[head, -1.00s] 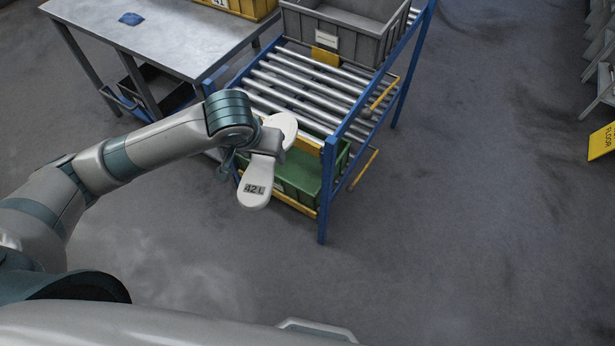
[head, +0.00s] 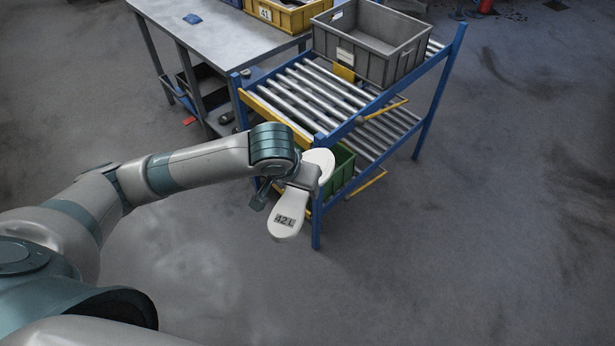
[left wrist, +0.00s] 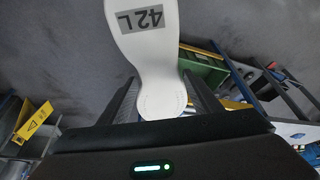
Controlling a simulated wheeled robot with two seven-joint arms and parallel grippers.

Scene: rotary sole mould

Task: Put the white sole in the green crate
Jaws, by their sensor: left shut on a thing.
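In the left wrist view the white sole (left wrist: 150,60) sits between the two fingers of the left gripper (left wrist: 160,95). The green crate (head: 343,172) is on the lower level of the blue rack, partly hidden behind the sole, the gripper and the rack post. The green crate (left wrist: 203,70) also shows in the left wrist view beyond the sole. The sole is in front of the crate, outside it. My right gripper is not in view.
The blue rack (head: 316,230) has a near corner post close to the sole. Its upper roller level (head: 310,95) carries a grey crate (head: 385,55). A metal table (head: 215,40) with a yellow crate (head: 292,18) stands behind left. The floor at right is clear.

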